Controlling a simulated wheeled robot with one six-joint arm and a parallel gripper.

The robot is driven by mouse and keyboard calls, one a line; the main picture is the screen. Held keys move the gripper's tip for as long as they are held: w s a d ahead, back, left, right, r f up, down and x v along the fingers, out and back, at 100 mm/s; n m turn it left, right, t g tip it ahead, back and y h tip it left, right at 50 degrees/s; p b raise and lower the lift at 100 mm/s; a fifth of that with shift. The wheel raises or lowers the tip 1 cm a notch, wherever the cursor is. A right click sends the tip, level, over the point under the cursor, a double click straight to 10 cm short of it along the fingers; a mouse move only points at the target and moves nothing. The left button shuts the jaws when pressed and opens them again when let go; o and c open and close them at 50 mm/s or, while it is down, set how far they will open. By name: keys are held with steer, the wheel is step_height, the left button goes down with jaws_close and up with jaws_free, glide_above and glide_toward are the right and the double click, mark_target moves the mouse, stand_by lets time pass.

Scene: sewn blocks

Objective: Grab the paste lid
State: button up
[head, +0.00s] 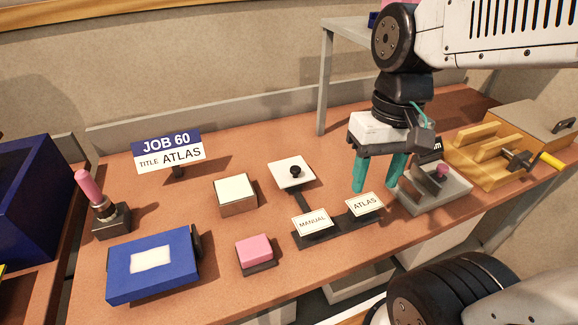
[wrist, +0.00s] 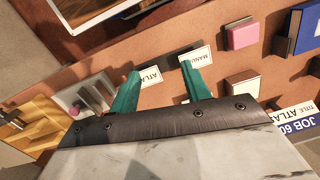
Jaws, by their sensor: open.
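A white square lid with a black knob (head: 292,172), likely the paste lid, sits near the middle of the bench in the head view. I do not make it out in the wrist view, where my gripper's body may hide it. My gripper (head: 374,186) is open and empty, its green fingers pointing down, to the right of the lid and above the bench. In the wrist view its fingers (wrist: 160,68) spread over the area of the ATLAS plate (wrist: 151,76) and MANUAL plate (wrist: 201,57).
A cream-topped block (head: 236,192) and pink block (head: 255,250) stand left of the plates. A blue book-like block (head: 120,284) lies front left. A grey fixture with a pink knob (head: 428,190) and a wooden rack (head: 490,165) stand right. A shelf post (head: 325,85) rises behind.

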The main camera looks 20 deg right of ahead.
steer(key=w+d+f+m+g+y, duration=0.1)
steer(key=w+f+m+g+y, duration=0.2)
steer(key=w+f+m+y, duration=0.85)
steer(key=m+t, duration=0.3)
steer(key=m, duration=0.1)
glide_toward(299, 167)
steer(key=f+x, duration=0.1)
steer(key=x, duration=0.2)
steer(key=shift+a+f+m+t+y, duration=0.1)
steer(key=shift+a+m+t+y, duration=0.35)
steer(key=shift+a, duration=0.7)
steer(key=x, duration=0.5)
steer(key=shift+s+a+f, duration=0.15)
steer(key=shift+s+f, duration=0.05)
steer(key=shift+f, duration=0.1)
steer(key=c, duration=1)
